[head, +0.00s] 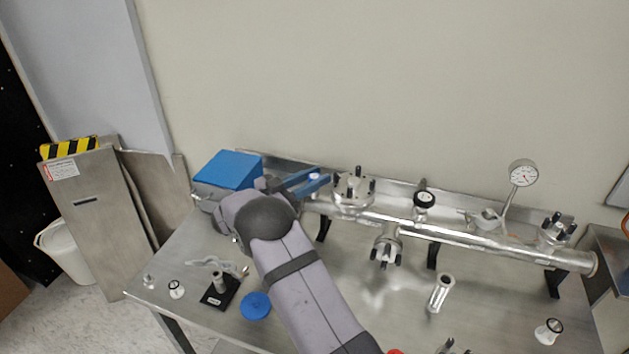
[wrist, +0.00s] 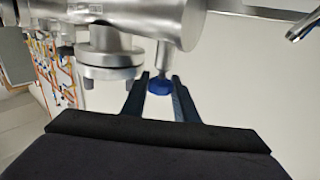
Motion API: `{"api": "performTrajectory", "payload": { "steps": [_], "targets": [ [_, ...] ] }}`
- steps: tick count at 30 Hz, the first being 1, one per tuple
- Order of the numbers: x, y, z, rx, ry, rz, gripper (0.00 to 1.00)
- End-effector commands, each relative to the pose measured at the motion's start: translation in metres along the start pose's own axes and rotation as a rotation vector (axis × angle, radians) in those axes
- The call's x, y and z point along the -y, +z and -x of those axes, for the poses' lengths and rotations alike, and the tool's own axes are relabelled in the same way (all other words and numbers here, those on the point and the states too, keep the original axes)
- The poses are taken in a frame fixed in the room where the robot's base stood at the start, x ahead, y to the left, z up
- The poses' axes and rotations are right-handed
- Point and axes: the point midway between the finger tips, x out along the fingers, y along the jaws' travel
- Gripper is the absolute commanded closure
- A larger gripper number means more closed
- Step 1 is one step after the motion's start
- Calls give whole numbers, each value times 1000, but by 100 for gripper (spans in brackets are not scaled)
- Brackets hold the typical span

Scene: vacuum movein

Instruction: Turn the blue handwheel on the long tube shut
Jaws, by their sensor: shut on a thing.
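The long steel tube (head: 450,236) lies across the bench on black supports and also crosses the top of the wrist view (wrist: 140,18). The blue handwheel (wrist: 159,88) sits on a short metal stem from the tube in the wrist view. My gripper (head: 318,181) is at the tube's left end in the head view. In the wrist view its two dark fingers (wrist: 160,80) are on either side of the handwheel, and the gripper is shut on it. In the head view my fingers and arm mostly hide the handwheel.
A blue-topped box (head: 228,171) stands left of my gripper. Flanged ports with black bolts (head: 354,188) and a dial gauge (head: 522,174) rise from the tube. A blue disc (head: 255,305), a black-based stand (head: 220,290) and a short steel tube (head: 440,292) are on the bench.

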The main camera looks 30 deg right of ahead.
Motion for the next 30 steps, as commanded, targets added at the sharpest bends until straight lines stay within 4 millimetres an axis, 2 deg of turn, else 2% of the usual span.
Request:
{"api": "performTrajectory", "payload": {
  "steps": [10, 11, 23, 30],
  "targets": [
    [0, -2, 0, 1, 10, -1, 96],
    [0, -2, 0, 1, 10, -1, 66],
    [1, 0, 4, 1, 9, -1, 65],
    [1, 2, 30, 1, 7, -2, 65]
  ]
}}
